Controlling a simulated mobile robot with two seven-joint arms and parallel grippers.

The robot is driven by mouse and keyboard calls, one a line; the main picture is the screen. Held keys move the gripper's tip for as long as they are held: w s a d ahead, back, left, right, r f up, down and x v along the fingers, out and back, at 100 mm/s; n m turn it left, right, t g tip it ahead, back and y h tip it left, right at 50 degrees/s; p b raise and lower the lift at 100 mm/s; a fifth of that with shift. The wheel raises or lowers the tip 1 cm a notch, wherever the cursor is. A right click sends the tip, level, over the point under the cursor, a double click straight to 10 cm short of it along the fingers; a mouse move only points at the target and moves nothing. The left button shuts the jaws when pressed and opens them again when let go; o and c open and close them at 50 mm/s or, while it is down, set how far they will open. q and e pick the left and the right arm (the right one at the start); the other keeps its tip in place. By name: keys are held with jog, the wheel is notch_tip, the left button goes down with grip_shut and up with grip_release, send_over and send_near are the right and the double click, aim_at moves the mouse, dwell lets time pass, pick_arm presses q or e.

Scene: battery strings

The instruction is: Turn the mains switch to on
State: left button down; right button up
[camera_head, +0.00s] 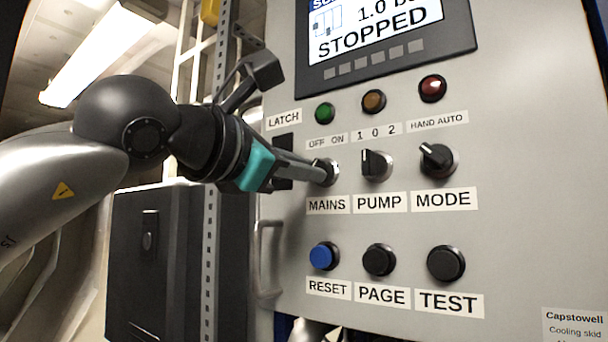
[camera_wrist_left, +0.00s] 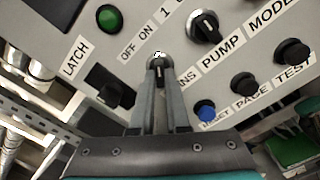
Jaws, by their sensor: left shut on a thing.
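The mains switch (camera_head: 331,171) sits on the grey panel, above the MAINS label (camera_head: 327,204) and below the OFF ON label (camera_head: 325,141). My left gripper (camera_head: 318,173) reaches in from the left and is shut on the switch knob. The left wrist view shows the fingertips (camera_wrist_left: 160,72) together at the mains switch (camera_wrist_left: 160,60). The fingers hide most of the knob, so I cannot tell its setting. My right gripper is not in view.
The pump switch (camera_head: 376,164) and mode switch (camera_head: 438,160) are to the right. Blue reset (camera_head: 324,256), black page (camera_head: 379,260) and test (camera_head: 446,263) buttons sit below. A screen (camera_head: 384,33) reading STOPPED is above. A black latch (camera_head: 284,162) is close left of the switch.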

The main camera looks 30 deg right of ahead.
pick_arm(q)
jog(key=shift+r+m, duration=0.1)
jog(key=shift+m, duration=0.6)
jog(key=c, duration=0.9)
grip_release()
jog(key=b+v, duration=0.4)
jog(key=v, duration=1.1)
